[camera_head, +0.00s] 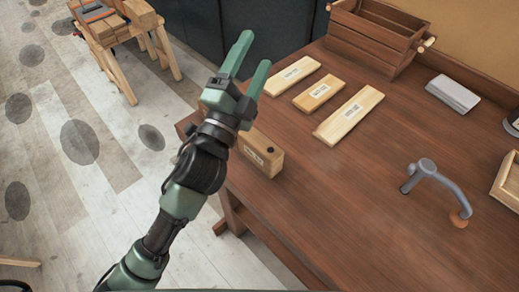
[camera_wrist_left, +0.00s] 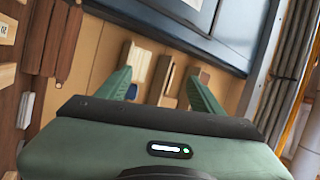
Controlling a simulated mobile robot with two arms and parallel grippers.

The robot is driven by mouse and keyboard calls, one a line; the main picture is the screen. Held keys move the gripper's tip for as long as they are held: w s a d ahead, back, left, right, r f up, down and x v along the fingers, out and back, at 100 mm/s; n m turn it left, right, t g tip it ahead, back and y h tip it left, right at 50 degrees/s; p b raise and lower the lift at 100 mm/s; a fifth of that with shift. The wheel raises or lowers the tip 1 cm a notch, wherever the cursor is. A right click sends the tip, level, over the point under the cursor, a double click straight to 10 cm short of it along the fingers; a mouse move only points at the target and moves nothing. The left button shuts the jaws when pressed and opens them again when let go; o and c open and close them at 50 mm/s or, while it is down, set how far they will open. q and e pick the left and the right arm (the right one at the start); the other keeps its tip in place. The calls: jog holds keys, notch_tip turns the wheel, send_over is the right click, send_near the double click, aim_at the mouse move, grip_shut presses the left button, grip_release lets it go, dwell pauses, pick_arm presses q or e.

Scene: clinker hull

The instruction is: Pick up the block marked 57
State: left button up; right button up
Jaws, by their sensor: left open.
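Several wooden pieces with small printed labels lie on the brown bench (camera_head: 330,220); the labels are too small to read, so I cannot tell which is marked 57. A thick block (camera_head: 262,155) with a dark spot on top sits near the bench's left edge, partly hidden behind my left gripper. Farther back lie a pale piece (camera_head: 292,75), a shorter tan piece (camera_head: 318,93) and a longer pale plank (camera_head: 348,116). My left gripper (camera_head: 255,50) is open, its green fingers reaching past the bench's left edge. In the left wrist view its fingers (camera_wrist_left: 158,76) are apart. My right gripper is not in view.
A slatted wooden crate (camera_head: 375,38) stands at the back. A grey slab (camera_head: 453,93), a grey curved tool (camera_head: 430,170) and a wooden tray (camera_head: 508,180) are at the right. A trestle (camera_head: 120,30) holding wood stands on the floor at upper left. The front of the bench is clear.

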pick_arm(q)
jog(key=s+d+r+m+g+h, duration=0.3)
jog(key=s+d+m+g+h, duration=0.35)
jog(key=m, duration=0.65)
jog(key=s+d+r+m+g+h, duration=0.35)
jog(key=d+m+g+h, duration=0.45)
jog(key=d+m+g, duration=0.4)
jog(key=s+d+f+m+g+y, duration=0.3)
jog(key=s+f+m+g+y, duration=0.25)
jog(key=f+m, duration=0.4)
jog(key=m+t+y, duration=0.3)
jog(key=m+y, duration=0.6)
jog(key=y, duration=0.9)
send_over(260, 141)
jog(key=f, duration=1.2)
jog(key=shift+w+a, duration=0.15)
jog(key=shift+a, duration=0.05)
jog(key=shift+a+f, duration=0.2)
jog(key=f+p, duration=0.1)
jog(key=f, duration=0.1)
jog(key=f+p, duration=0.1)
jog(key=f, duration=0.1)
jog(key=f+p, duration=0.1)
jog(key=f, duration=0.1)
jog(key=shift+s+d+f, duration=0.15)
jog(key=shift+s+d, duration=0.05)
jog(key=shift+d, duration=0.15)
jog(key=shift+f, duration=0.45)
grip_shut()
